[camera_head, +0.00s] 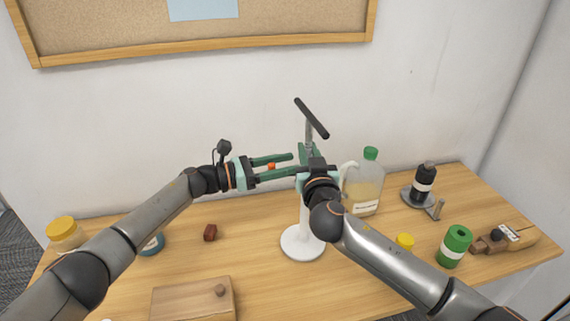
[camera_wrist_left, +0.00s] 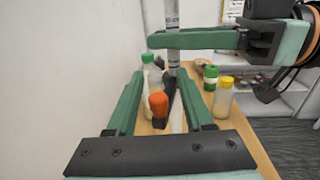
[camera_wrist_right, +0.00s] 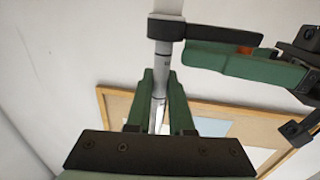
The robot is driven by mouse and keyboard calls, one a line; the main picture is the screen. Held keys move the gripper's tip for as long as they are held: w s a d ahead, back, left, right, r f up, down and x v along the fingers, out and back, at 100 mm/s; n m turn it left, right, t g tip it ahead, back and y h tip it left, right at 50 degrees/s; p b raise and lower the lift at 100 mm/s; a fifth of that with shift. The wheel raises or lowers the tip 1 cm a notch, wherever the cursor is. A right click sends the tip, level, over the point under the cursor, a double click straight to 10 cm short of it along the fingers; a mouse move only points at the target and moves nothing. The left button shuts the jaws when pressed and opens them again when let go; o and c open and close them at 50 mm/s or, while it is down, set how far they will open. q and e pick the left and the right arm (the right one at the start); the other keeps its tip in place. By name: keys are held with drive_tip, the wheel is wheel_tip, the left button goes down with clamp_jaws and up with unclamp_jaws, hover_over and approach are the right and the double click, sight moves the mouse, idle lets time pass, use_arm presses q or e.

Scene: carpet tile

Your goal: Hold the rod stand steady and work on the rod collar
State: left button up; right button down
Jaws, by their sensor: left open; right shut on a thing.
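The rod stand has a white round base (camera_head: 303,243) on the table and stands upright. A grey rod rises from it to a dark crossbar (camera_head: 312,117). My right gripper (camera_head: 305,153) is shut on the rod (camera_wrist_right: 159,90). The black rod collar (camera_wrist_right: 165,28) is around the rod just below that grip. Its orange knob (camera_head: 271,166) points toward my left arm; it also shows in the left wrist view (camera_wrist_left: 158,103). My left gripper (camera_head: 293,164) is open, with its fingers on either side of the knob, apart from it. The collar is largely hidden in the head view.
A jug (camera_head: 364,190) with a green cap stands right of the stand.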

use_arm(q)
drive_tip(key=shift+a, duration=0.1)
drive_tip(key=v, duration=1.2)
drive_tip(key=shift+c, duration=0.4)
drive_tip(key=shift+s+f, duration=0.15)
drive_tip(key=shift+f, duration=0.1)
drive_tip(key=shift+c, duration=1.4)
drive_tip(key=s+n+t+y, duration=0.1)
drive_tip(key=s+a+f+n+t+y, duration=0.1)
drive_tip(key=s, duration=0.1)
drive_tip(key=s+a+f+n+t+y, duration=0.1)
drive_tip(key=t, duration=0.1)
drive_tip(key=shift+s+f+n, duration=0.2)
drive_tip(key=shift+n, duration=0.1)
clamp_jaws()
drive_tip(key=n+t+y, duration=0.2)
drive_tip(key=t+y, duration=0.1)
approach(269, 168)
drive_tip(key=shift+x, duration=3.45)
